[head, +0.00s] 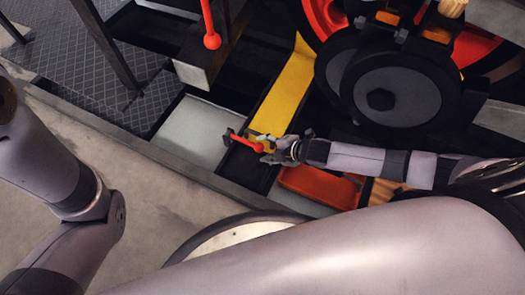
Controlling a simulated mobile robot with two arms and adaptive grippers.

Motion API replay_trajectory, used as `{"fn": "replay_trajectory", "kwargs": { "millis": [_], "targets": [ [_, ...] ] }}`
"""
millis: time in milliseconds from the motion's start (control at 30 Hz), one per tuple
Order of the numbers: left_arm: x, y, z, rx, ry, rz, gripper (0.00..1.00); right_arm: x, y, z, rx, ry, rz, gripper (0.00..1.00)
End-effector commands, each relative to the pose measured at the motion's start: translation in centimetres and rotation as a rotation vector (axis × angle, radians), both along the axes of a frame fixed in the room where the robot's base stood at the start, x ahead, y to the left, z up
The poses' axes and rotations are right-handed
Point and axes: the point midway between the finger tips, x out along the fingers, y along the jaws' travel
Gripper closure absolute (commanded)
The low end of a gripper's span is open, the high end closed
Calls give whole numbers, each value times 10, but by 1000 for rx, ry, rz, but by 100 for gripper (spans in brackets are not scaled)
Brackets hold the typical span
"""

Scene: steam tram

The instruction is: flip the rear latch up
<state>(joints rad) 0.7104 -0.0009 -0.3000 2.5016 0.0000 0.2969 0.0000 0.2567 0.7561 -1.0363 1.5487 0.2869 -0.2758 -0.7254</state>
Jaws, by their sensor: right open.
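A short red bar (245,142) with a dark end shows in the middle of the head view, low beside a yellow strip (283,92). It looks like the rear latch, though I cannot be sure. It lies slanted, its left end higher in the picture. My right gripper (268,149) reaches in from the right and is open at the bar's right end. The fingers partly cover that end, and I cannot tell whether they touch it. My left arm shows at the left, but its gripper is out of view.
A red lever with a ball end (211,40) stands above and left. Large dark wheels (398,92) with red parts are close above my right forearm. Patterned dark plate floor (80,65) is at upper left.

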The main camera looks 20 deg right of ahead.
Motion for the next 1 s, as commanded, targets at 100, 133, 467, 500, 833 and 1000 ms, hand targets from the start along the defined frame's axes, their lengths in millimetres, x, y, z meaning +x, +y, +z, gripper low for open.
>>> {"fn": "replay_trajectory", "kwargs": {
  "millis": [100, 133, 467, 500, 833, 1000],
  "targets": [
    [2, 0, -15, 0, 8, 0, 26, 9, 6, -12, 0, -1, -1, 51],
    [3, 0, -16, 0, 8, 0, 26, 11, 7, -13, 0, -1, -1, 51],
    [3, 0, -17, 0, 7, 0, 26, 14, 9, -15, -1, 1, 0, 51],
    [3, 0, -17, 1, 7, 0, 26, 14, 9, -15, -1, 1, 0, 51],
    [2, 0, -18, 1, 7, 0, 26, 14, 9, -15, -1, 0, -1, 71],
    [2, 0, -18, 1, 7, 0, 26, 14, 9, -15, -1, 0, -1, 82]
  ]
}}
